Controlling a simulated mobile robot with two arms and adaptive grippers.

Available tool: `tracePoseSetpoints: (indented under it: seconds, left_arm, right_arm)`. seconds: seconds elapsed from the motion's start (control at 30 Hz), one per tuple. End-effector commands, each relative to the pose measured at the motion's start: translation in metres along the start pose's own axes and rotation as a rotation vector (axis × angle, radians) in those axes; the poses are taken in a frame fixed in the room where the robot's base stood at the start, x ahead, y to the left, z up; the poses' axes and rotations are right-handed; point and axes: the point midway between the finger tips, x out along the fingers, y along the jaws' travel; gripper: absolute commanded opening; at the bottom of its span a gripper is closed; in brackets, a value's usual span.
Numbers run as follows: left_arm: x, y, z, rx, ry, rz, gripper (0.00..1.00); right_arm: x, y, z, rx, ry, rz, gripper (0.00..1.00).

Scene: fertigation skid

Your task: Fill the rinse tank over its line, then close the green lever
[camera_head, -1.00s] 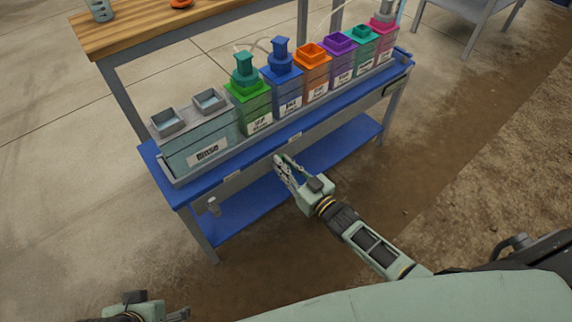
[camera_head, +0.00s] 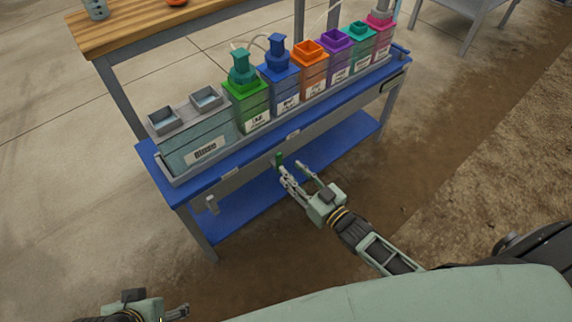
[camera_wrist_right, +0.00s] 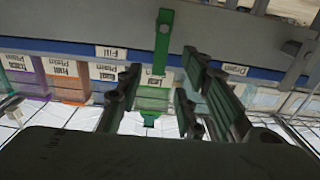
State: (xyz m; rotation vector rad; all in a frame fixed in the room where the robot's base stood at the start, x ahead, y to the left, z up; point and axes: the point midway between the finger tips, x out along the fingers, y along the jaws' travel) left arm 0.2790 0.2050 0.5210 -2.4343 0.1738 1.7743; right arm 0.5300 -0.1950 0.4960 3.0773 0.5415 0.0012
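The rinse tank (camera_head: 198,145) is a grey-blue box labelled "Rinse" at the left end of the bench, with two square openings on top. Pale blue shows in the openings; its level against a line cannot be read. The green lever (camera_head: 279,160) is on the bench's front rail; it also shows in the right wrist view (camera_wrist_right: 164,40) beside a "Fill" label (camera_wrist_right: 110,52). My right gripper (camera_head: 292,172) is open and empty just in front of the lever, which appears between its fingers in the wrist view. My left gripper (camera_head: 180,312) is at the bottom left, away from the bench.
Coloured tanks, green (camera_head: 246,100), blue (camera_head: 278,85) and several others, stand in a row right of the rinse tank. A grey handle (camera_head: 211,205) hangs on the front at left. A "Drain" label (camera_wrist_right: 235,70) shows. The lower blue shelf (camera_head: 240,213) is bare.

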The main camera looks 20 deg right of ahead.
Motion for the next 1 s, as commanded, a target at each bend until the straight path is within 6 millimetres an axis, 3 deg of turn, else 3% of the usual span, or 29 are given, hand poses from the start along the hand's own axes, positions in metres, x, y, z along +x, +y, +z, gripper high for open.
tracePoseSetpoints:
  seconds: [0.2, 0.4, 1.0]
  left_arm:
    - [0.0, 0.0, 0.001, 0.0, -0.001, -0.001, 0.73]
    - [0.0, 0.0, 0.001, 0.001, -0.002, -0.001, 0.73]
    - [0.0, 0.0, 0.001, 0.0, -0.002, -0.001, 0.73]
  right_arm:
    - [-0.046, 0.0, 0.001, 0.001, -0.002, 0.0, 0.34]
    - [-0.067, 0.0, 0.0, 0.001, 0.0, 0.001, 0.34]
    - [-0.07, 0.0, 0.0, 0.001, 0.001, 0.0, 0.34]
